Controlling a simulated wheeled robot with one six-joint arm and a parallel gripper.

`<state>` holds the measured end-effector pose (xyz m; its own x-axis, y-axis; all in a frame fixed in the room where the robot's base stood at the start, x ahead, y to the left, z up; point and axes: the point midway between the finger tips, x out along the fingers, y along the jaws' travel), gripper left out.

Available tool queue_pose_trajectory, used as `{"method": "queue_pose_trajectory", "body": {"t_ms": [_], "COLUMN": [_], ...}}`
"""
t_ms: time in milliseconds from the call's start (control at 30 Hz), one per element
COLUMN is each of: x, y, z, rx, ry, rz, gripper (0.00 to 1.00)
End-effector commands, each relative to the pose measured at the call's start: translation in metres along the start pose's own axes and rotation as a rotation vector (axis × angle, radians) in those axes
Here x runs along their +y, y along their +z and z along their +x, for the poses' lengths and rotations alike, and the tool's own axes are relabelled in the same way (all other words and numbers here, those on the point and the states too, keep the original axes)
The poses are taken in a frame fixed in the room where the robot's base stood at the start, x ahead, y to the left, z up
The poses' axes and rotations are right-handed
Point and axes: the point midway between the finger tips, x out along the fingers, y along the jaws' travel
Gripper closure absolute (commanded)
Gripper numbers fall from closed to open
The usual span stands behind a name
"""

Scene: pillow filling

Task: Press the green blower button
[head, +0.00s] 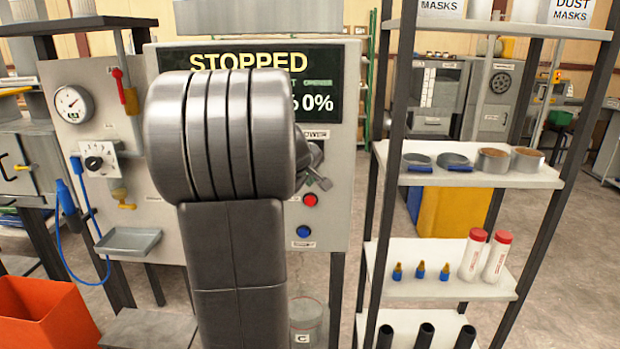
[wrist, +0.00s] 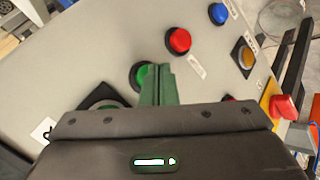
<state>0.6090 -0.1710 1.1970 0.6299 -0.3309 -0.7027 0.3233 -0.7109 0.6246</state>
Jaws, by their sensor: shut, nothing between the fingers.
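The green blower button (wrist: 141,74) shows in the wrist view as a round green cap in a dark ring on the pale panel (wrist: 60,55). My shut, empty gripper (wrist: 160,72) has its fingertips just right of the button and overlaps its right side in the picture. I cannot tell whether the tips touch the button or hover in front of it. In the head view my arm hides the green button and the fingertips. The dark display (head: 322,58) on the panel reads "STOPPED" and shows 0%.
A red button (head: 310,200) and a blue button (head: 304,232) sit on the same panel; the red one (wrist: 178,40) is near my fingers. A knob sits at the wrist view's right (wrist: 243,57). A shelf rack (head: 465,172) with jars and bottles stands right of the panel.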

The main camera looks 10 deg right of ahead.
Motion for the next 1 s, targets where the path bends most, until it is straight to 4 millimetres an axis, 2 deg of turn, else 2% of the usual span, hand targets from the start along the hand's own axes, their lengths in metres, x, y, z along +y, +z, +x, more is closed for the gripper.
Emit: {"method": "queue_pose_trajectory", "body": {"t_ms": [1000], "x": [0.0039], "y": [-0.0039], "z": [0.0059], "rx": [-0.001], "ry": [-0.001], "rz": [0.000], "gripper": [1.00]}}
